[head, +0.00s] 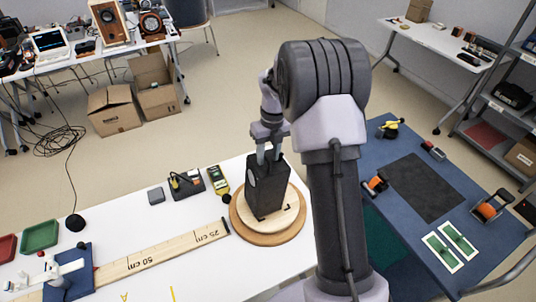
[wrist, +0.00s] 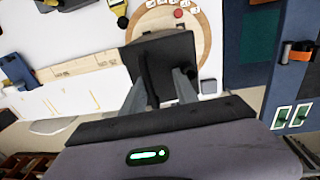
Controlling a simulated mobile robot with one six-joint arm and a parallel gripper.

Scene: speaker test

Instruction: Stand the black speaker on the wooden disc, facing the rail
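The black speaker (head: 268,188) stands upright on the wooden disc (head: 240,226), with its bottom seeming to rest on the pale upper part. A grey oval on its side faces left, toward the wooden rail (head: 160,248) marked in cm. My gripper (head: 268,156) is right above the speaker's top. In the wrist view, its fingers (wrist: 160,82) are apart, one on each side of a dark handle-like strip on the speaker's top (wrist: 172,52). A gap shows between the strip and the right finger; the left finger is very close to it. The speaker hides part of the disc.
A small dark box (head: 156,195), a dark tray with a yellow item (head: 186,183) and a yellow-green meter (head: 217,180) lie behind the rail. A blue table (head: 400,160) is on the right.

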